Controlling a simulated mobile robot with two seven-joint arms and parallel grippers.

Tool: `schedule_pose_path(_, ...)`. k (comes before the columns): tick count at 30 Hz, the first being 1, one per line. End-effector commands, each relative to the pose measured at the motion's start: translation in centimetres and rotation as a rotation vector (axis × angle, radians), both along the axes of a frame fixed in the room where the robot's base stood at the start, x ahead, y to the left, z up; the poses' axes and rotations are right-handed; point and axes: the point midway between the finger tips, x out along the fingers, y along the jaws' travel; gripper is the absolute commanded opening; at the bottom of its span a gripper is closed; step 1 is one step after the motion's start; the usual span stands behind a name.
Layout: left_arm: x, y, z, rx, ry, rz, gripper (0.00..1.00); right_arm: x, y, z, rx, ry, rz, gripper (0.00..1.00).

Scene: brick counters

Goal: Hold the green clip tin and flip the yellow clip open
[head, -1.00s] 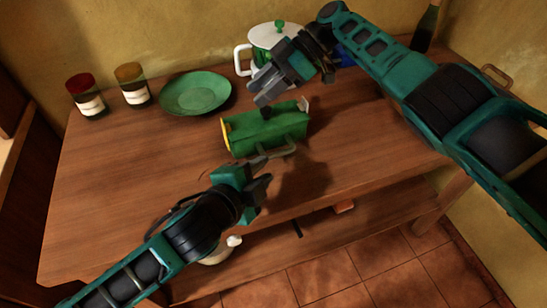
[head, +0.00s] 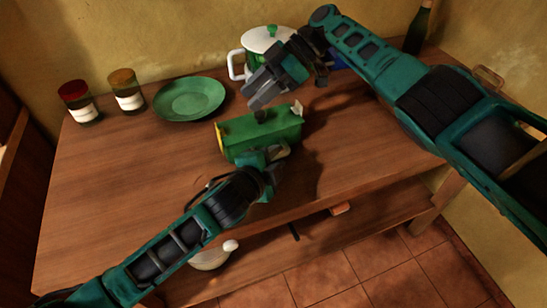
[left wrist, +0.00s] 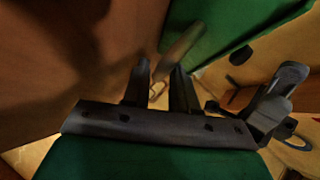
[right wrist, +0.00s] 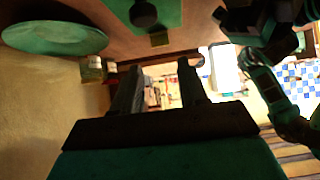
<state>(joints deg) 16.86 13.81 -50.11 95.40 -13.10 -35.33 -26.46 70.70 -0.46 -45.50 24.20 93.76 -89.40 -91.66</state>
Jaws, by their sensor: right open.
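The green clip tin (head: 250,136) lies on the wooden counter; its green side also shows in the left wrist view (left wrist: 225,28). The yellow clip (head: 221,140) is at its left end. A handle (head: 282,154) sticks out at the near right side. My left gripper (head: 277,163) is at this handle, with the handle (left wrist: 180,43) lined up with the gap between its fingers. Whether the fingers press on it cannot be told. My right gripper (head: 254,94) is open and empty above and behind the tin. The fingers' gap shows in the right wrist view (right wrist: 160,80).
A green plate (head: 190,98) lies left of the tin. Two jars, one red-lidded (head: 77,102) and one brown-lidded (head: 127,90), stand farther left. A white-lidded pot (head: 266,38) stands behind my right gripper. A dark bottle (head: 419,25) is at the back right. The counter's left front is clear.

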Motion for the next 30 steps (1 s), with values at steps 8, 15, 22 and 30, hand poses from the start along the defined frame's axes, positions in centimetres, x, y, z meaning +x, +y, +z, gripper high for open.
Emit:
schedule_pose_path(8,0.0,0.0,0.0,0.001,0.000,0.001,0.01,0.0,0.0,0.0,0.000,0.000,0.000,0.43)
schedule_pose_path(15,0.0,0.1,0.0,0.001,0.000,0.001,0.00,0.0,0.0,0.0,0.000,0.000,0.000,0.43)
schedule_pose_path(22,0.0,0.1,0.0,0.002,0.000,0.001,0.00,-0.3,0.4,-0.2,-0.049,0.030,-0.019,0.21)
schedule_pose_path(30,0.0,0.1,0.0,0.002,0.001,0.001,0.00,-1.5,1.7,-1.1,-0.317,0.159,-0.193,0.00)
